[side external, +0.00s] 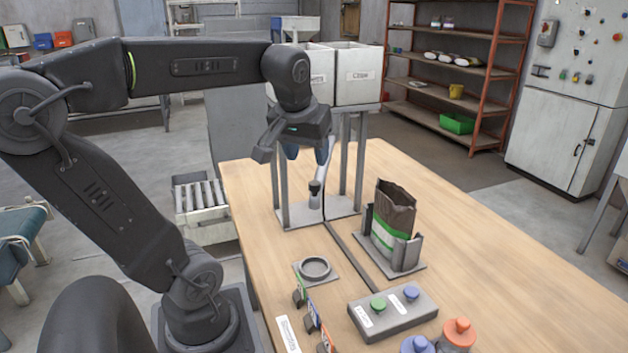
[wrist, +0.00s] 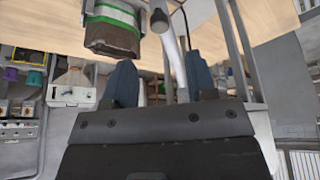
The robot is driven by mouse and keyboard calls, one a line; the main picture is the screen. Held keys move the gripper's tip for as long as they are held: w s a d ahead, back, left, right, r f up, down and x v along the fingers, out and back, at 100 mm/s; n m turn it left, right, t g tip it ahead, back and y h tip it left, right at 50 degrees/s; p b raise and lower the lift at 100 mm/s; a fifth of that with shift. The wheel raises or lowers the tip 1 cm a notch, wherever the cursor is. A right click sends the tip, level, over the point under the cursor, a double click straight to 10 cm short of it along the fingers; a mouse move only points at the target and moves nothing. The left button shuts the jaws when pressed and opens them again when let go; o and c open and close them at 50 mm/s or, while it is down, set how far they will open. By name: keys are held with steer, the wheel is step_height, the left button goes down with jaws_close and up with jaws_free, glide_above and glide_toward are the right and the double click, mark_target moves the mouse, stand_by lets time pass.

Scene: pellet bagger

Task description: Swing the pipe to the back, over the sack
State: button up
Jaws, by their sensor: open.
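The silver pipe (side external: 323,172) hangs down under the hoppers, with a dark end piece (side external: 315,195). That end is to the left of the sack, apart from it. The sack (side external: 397,208) is brown with a green and white band, upright and open-topped in a grey holder (side external: 405,255). My gripper (side external: 308,152) is open at the upper part of the pipe. In the wrist view, the pipe (wrist: 178,68) runs between the two spread fingers of my gripper (wrist: 160,80); I cannot tell whether either touches it. The sack (wrist: 112,35) also shows there, left of the pipe's end.
Two white hoppers (side external: 359,70) stand on grey legs behind my gripper. A round ring (side external: 315,268), a grey button box (side external: 393,312) with green and blue knobs, and small coloured tags stand at the table's front. The wooden table (side external: 490,260) is clear on the right.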

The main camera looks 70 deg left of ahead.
mark_target(314, 183)
steer(key=x, duration=0.8)
steer(key=shift+f, duration=0.2)
jaws_close()
